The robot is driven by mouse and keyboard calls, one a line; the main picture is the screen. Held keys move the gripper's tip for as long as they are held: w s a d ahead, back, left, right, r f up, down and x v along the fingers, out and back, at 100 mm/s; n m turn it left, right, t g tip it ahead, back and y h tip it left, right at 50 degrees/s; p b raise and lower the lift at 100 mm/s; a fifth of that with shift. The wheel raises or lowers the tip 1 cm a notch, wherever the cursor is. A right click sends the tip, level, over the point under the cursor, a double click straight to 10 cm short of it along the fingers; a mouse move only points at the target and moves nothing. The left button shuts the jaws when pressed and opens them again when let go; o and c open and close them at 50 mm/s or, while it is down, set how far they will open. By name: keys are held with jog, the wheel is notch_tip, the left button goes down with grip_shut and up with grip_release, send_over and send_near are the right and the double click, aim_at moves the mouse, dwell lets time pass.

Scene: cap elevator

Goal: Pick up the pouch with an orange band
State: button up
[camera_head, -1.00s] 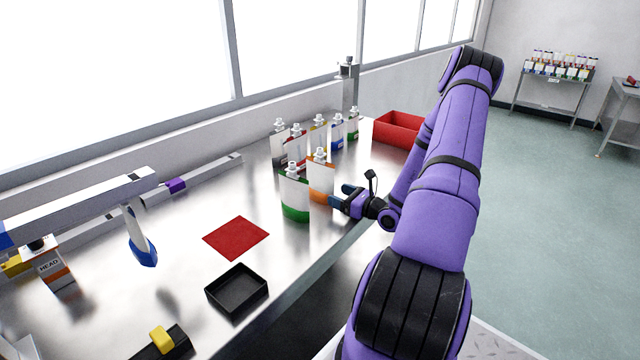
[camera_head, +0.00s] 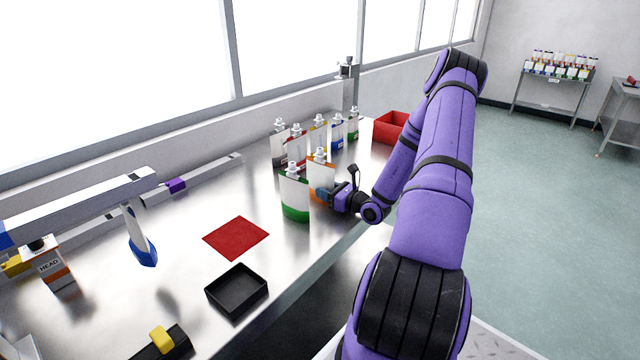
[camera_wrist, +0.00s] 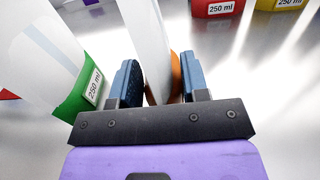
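The pouch with an orange band (camera_head: 320,172) stands upright on the metal table, white with a capped spout, in the front of a group of pouches. My gripper (camera_head: 328,196) is at its right side in the head view. In the wrist view the orange-banded pouch (camera_wrist: 152,45) stands edge-on between the two blue fingers of my gripper (camera_wrist: 158,82). The fingers are apart, with a gap visible on at least the right side, so the gripper is open around the pouch. The pouch's lower part is partly hidden by the gripper.
A green-banded pouch (camera_head: 295,195) stands close on the left; it also shows in the wrist view (camera_wrist: 75,95). Several other pouches stand behind. A red bin (camera_head: 390,128) is at the back right. A red mat (camera_head: 236,238) and black tray (camera_head: 237,290) lie nearer.

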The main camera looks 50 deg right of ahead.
aim_at(334, 184)
jog(key=shift+r, duration=0.1)
jog(key=shift+r, duration=0.5)
jog(key=shift+s+a+r, duration=0.1)
jog(key=shift+s+r, duration=0.2)
jog(key=shift+r, duration=0.3)
jog(key=shift+s+r, duration=0.25)
jog(key=shift+r, duration=0.35)
jog(key=s+a, duration=0.1)
jog(key=s, duration=0.3)
jog(key=s+a+r, duration=0.1)
jog(key=s, duration=0.4)
jog(key=s+a, duration=0.1)
jog(key=s, duration=0.4)
jog(key=shift+s+a+r, duration=0.2)
jog(key=shift+s+a, duration=0.05)
jog(key=shift+a, duration=0.1)
